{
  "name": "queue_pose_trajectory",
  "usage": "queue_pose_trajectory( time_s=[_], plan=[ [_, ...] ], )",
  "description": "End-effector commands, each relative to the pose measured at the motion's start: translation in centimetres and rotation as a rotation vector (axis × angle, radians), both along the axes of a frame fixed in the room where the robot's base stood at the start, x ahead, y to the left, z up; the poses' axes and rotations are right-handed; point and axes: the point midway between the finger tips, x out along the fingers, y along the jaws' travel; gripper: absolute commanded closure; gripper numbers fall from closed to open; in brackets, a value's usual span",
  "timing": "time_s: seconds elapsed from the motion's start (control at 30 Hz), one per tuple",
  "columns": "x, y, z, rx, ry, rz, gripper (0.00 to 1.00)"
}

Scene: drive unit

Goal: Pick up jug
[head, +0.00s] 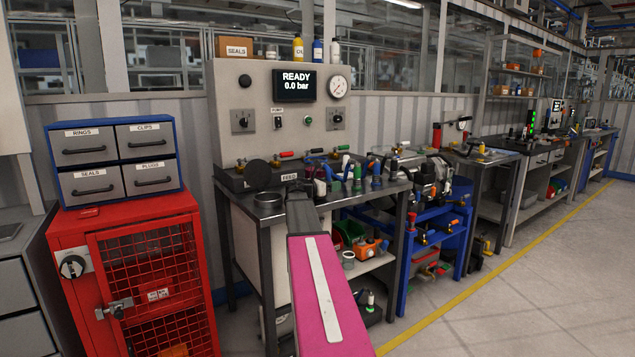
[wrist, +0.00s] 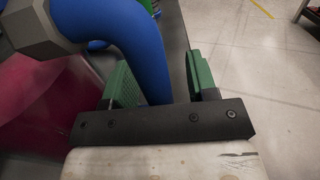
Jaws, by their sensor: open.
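No jug can be made out for certain in either view. My gripper (wrist: 162,78) is open in the wrist view, with a green pad on each side. A thick blue curved tube (wrist: 118,40) with a dark grey hex end passes between or just beyond the pads; I cannot tell whether they touch it. A glossy magenta-red surface (wrist: 40,105) lies at the left, and I cannot tell what it is. In the head view my arm reaches over the test bench, and my gripper (head: 300,190) is dark there, its fingertips unclear.
The bench (head: 262,212) holds a round metal ring (head: 268,199) and several blue, green and red fittings. A panel reading READY (head: 296,85) rises behind. A red cabinet (head: 140,270) with drawers on top stands left. The floor at right is clear.

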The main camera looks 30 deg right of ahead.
Motion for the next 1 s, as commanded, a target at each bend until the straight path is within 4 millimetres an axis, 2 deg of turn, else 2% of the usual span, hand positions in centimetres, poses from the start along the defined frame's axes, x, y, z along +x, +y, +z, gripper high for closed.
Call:
queue_pose_trajectory(
  time_s=[0.2, 0.37, 0.77, 1.0],
  plan=[
    [0.0, -0.1, 0.0, 0.000, 0.000, 0.001, 0.47],
    [0.0, -0.1, 0.0, 0.000, 0.000, 0.001, 0.99],
    [0.0, 0.0, 0.2, -0.002, -0.002, 0.001, 1.00],
    [0.0, -0.1, 2.2, -0.002, -0.003, 0.001, 1.00]
  ],
)
